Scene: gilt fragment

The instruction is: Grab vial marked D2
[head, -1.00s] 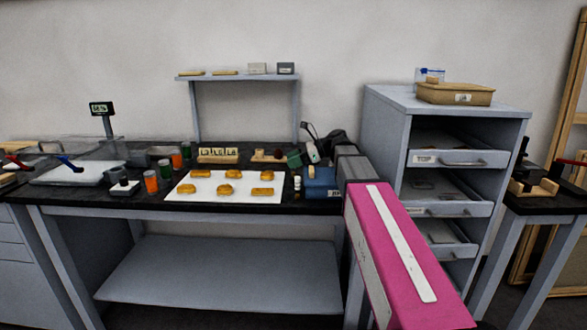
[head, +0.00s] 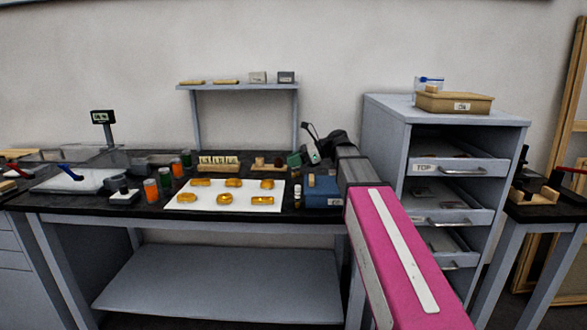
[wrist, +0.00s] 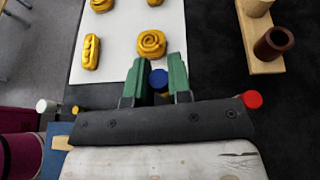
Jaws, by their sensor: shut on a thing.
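My gripper (wrist: 160,82) points down over the dark worktop, its green fingers shut on a vial with a blue cap (wrist: 158,79). In the head view my gripper (head: 300,158) is small, above the back right of the bench, behind a blue box (head: 322,190).
A white sheet (head: 215,206) with several gold pieces lies left of my gripper. A wooden holder (wrist: 259,50) with a brown cup (wrist: 274,43) stands to the right in the wrist view. A grey drawer cabinet (head: 385,115) stands right of the bench.

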